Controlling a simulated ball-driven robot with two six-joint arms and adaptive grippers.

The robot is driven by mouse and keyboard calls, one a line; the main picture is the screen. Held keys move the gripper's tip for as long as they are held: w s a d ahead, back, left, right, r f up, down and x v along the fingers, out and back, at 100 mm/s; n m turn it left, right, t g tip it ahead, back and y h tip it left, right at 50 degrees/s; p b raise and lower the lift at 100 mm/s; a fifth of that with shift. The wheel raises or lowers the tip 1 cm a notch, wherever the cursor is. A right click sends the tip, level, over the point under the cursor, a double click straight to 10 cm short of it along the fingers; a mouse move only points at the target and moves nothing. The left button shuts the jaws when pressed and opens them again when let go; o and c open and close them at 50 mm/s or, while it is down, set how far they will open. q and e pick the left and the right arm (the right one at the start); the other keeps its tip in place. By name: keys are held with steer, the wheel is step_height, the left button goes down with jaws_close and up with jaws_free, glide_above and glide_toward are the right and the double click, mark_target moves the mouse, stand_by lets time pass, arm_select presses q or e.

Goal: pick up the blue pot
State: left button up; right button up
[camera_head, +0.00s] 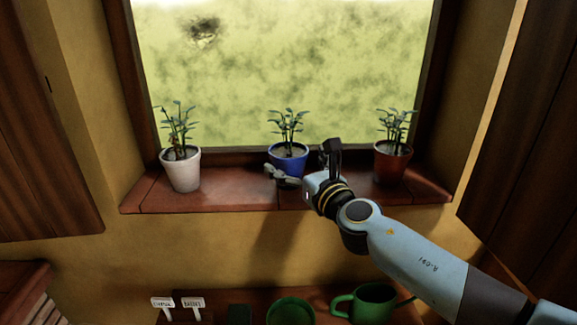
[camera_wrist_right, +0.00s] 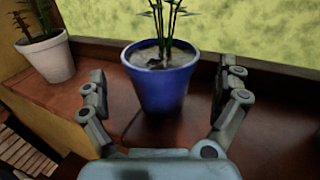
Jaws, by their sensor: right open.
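The blue pot (camera_head: 289,160) holds a leafy plant and stands upright on the window sill, between a white pot and a red-brown pot. My right gripper (camera_head: 298,172) is in front of it at the sill, and its arm comes in from the right. In the right wrist view the blue pot (camera_wrist_right: 163,82) is centred ahead, with the fingers (camera_wrist_right: 161,95) of my right gripper spread open on its left and right. I see a gap on each side, and the gripper is empty. The pot's lower part is partly hidden in the head view. My left gripper does not show.
The white pot (camera_head: 183,169) stands left on the brick sill (camera_head: 235,195); the red-brown pot (camera_head: 392,162) stands right, near my right arm. Wooden shutters flank the window. Below, a shelf holds two white labels, a green dish (camera_head: 291,311) and a green watering can (camera_head: 372,303).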

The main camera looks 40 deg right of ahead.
mark_target(289, 151)
steer(key=w, duration=0.4)
steer(key=shift+w+d+f, duration=0.15)
steer(key=shift+w+d, duration=0.15)
steer(key=shift+d, duration=0.1)
steer(key=shift+s, duration=0.15)
steer(key=shift+c, duration=0.5)
steer(key=c, duration=1.4)
steer(key=shift+r, duration=0.2)
